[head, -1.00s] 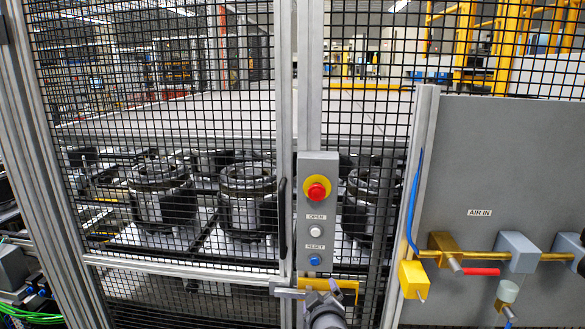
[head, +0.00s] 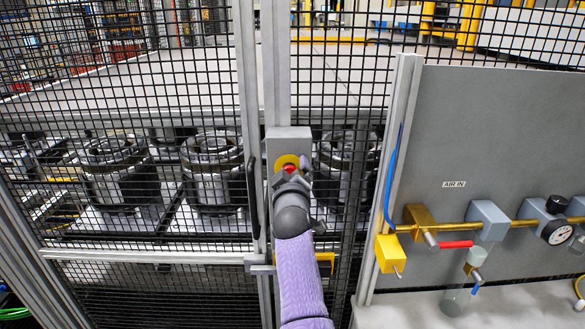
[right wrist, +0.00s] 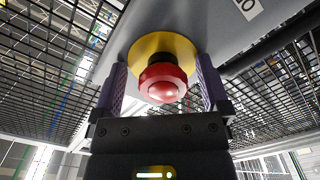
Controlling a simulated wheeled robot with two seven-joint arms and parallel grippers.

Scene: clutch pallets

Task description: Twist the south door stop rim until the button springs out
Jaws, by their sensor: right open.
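The door stop is a red mushroom button (head: 289,169) on a yellow disc (head: 286,160), on a grey control box (head: 288,136) fixed to the fence post. In the right wrist view, the red button (right wrist: 163,85) with its wider red rim stands in front of the yellow disc (right wrist: 150,55). My right gripper (right wrist: 163,75) is open, with one purple finger on each side of the button and a gap to it on both sides. In the head view my right gripper (head: 292,172) covers most of the button and the lower box. My left gripper is not in view.
A mesh door with a dark handle (head: 252,195) is left of the box. A grey panel (head: 500,120) carries a brass air line with a yellow block (head: 389,254) and a gauge (head: 557,232). Clutch units (head: 212,170) stand behind the mesh.

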